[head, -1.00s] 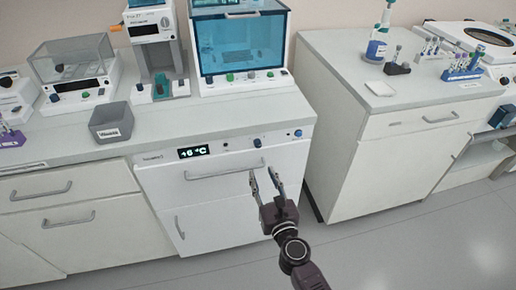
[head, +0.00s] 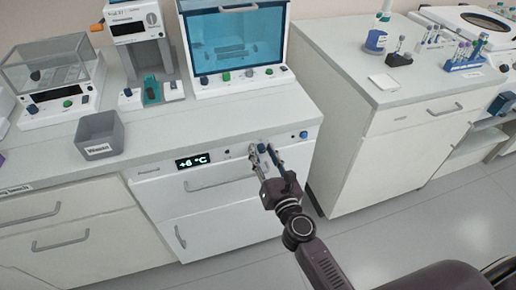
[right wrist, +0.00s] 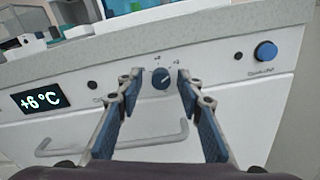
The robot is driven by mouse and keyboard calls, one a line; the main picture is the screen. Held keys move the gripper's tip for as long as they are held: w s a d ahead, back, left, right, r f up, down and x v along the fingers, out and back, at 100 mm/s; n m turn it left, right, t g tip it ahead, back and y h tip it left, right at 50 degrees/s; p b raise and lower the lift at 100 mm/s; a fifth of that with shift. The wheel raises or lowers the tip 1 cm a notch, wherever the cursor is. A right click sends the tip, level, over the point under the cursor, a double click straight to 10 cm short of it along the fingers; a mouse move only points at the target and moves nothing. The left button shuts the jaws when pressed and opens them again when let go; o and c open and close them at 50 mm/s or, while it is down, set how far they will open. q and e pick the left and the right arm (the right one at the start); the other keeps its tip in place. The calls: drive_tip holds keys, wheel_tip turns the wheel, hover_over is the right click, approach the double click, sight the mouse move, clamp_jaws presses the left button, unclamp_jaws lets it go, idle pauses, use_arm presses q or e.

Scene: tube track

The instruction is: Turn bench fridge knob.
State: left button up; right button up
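The bench fridge (head: 215,213) is a white unit under the bench top, with a lit display (head: 193,161) reading +6 °C. Its blue knob (right wrist: 161,79) shows in the right wrist view on the front panel, between my fingertips but farther off. In the head view the knob is largely hidden by my gripper. My right gripper (head: 266,149) is open, its two fingers spread to the left and right of the knob; it also shows in the right wrist view (right wrist: 157,76). I cannot tell if a finger touches the panel. My left gripper is not in view.
A blue round button (right wrist: 265,50) sits right of the knob, with small dark buttons nearby. The fridge handle (right wrist: 115,142) runs below the panel. The bench edge overhangs above. A grey bin (head: 100,136) stands on the bench; a second bench (head: 372,140) is to the right.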

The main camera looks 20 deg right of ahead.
drive_tip(key=shift+s+d, duration=0.1)
drive_tip(key=shift+s, duration=0.05)
drive_tip(key=shift+s+r, duration=0.15)
drive_tip(key=c, duration=0.4)
drive_tip(key=shift+c, duration=1)
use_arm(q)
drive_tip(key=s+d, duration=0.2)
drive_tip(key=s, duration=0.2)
use_arm(e)
drive_tip(key=shift+c, duration=1.3)
clamp_jaws()
drive_tip(key=shift+n, duration=0.5)
drive_tip(key=n+p, duration=0.1)
drive_tip(key=n, duration=0.3)
drive_tip(key=shift+n, duration=0.4)
drive_tip(key=n+p, duration=0.2)
drive_tip(key=n, duration=0.4)
drive_tip(key=shift+r, duration=0.1)
drive_tip(key=n+p, duration=0.2)
drive_tip(key=n, duration=0.4)
drive_tip(key=shift+n, duration=0.4)
use_arm(q)
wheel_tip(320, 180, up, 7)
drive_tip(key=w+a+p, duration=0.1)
drive_tip(key=p, duration=0.1)
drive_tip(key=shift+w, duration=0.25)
use_arm(e)
drive_tip(key=n, duration=0.5)
drive_tip(key=shift+n, duration=0.3)
